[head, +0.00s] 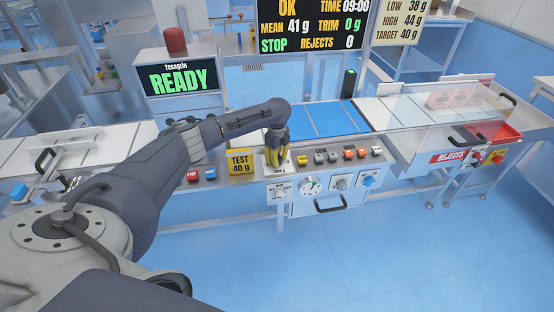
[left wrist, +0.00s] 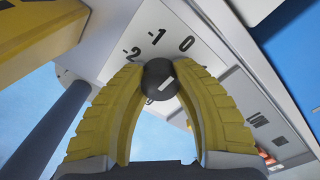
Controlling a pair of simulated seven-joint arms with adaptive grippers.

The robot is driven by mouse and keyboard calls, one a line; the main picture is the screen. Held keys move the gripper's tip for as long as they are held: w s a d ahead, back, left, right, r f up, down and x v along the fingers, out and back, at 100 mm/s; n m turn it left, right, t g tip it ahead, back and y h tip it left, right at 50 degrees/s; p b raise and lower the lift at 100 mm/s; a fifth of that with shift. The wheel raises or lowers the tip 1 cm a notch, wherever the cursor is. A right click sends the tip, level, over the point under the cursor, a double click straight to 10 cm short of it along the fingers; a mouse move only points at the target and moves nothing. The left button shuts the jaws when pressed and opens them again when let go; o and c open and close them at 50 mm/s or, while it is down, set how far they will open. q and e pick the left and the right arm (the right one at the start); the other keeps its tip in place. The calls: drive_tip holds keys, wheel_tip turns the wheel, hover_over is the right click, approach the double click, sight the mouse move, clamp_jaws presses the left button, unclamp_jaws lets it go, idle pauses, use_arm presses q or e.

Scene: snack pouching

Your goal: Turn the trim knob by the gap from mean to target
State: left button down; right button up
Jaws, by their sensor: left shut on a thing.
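My left gripper (head: 276,161) reaches down to the trim dial on the front of the machine. In the left wrist view its yellow fingers (left wrist: 161,76) are shut on the round dark trim knob (left wrist: 155,72) from both sides. A short white mark on the knob slants to the upper right. The white dial plate (left wrist: 165,22) shows -2, -1 and 0; other numbers are partly hidden by the fingers. The display board (head: 312,27) reads mean 41 g, trim 0 g, stop, rejects 0. The card (head: 408,22) reads low 38 g, high 44 g, target 40 g. My right gripper is out of view.
A yellow test 40 g block (head: 241,163) stands left of the gripper. More dials (head: 311,184) are below. A blue belt (head: 318,120) lies behind.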

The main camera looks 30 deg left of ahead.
use_arm(q)
drive_tip(key=n, duration=0.4)
drive_tip(key=shift+n, duration=2.3)
drive_tip(key=c, duration=0.9)
unclamp_jaws()
drive_tip(key=shift+r, duration=0.1)
wheel_tip(320, 180, up, 12)
